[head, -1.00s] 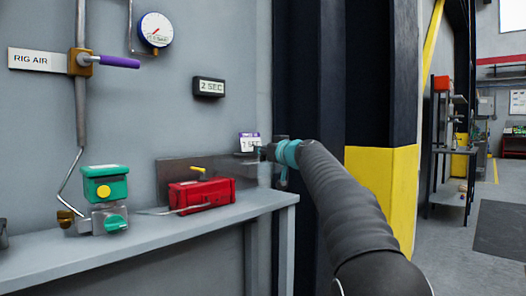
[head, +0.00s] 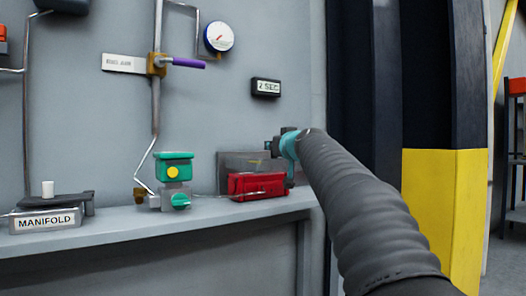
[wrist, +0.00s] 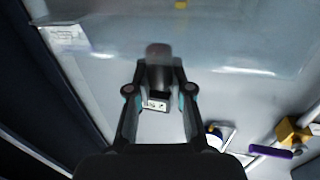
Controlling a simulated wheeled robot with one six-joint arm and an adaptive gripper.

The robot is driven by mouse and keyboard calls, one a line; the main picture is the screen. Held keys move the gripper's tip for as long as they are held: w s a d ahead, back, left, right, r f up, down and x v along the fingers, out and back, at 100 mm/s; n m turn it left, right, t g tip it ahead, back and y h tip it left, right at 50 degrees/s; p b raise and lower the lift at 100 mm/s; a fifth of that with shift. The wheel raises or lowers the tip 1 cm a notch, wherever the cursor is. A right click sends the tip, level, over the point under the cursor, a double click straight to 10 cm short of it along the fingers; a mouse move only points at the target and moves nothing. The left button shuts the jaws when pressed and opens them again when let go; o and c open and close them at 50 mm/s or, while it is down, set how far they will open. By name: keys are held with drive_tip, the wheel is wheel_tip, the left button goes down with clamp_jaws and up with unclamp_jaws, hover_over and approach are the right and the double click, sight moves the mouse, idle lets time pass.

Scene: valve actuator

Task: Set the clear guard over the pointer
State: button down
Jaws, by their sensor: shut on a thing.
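The clear guard (head: 229,161) shows in the head view as a grey see-through panel just above and behind the front of the red box (head: 257,186) on the shelf. The small yellow pointer (head: 257,161) shows faintly above the red box, in line with the panel. My gripper (head: 277,145) is at the panel's upper right. In the wrist view my gripper (wrist: 159,88) is shut on a dark knob of the guard, whose clear sheet (wrist: 235,50) spans the top. A yellow spot, likely the pointer (wrist: 180,4), shows at the top edge. I cannot tell whether the guard touches the box.
A green device (head: 174,170) with a yellow button stands left of the red box on the shelf (head: 110,236). The manifold (head: 45,220) is farther left. A purple-handled valve (head: 187,63), a gauge (head: 219,37) and a timer sign (head: 265,87) are on the wall.

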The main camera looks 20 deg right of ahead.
drive_tip(key=shift+s+a+f, duration=0.1)
drive_tip(key=shift+s+a, duration=0.05)
drive_tip(key=shift+a, duration=0.2)
drive_tip(key=c, duration=1)
unclamp_jaws()
drive_tip(key=shift+a, duration=0.25)
drive_tip(key=shift+s+d, duration=0.1)
drive_tip(key=shift+s, duration=0.5)
drive_tip(key=s, duration=1.1)
drive_tip(key=shift+d, duration=0.3)
drive_tip(key=shift+w, duration=0.1)
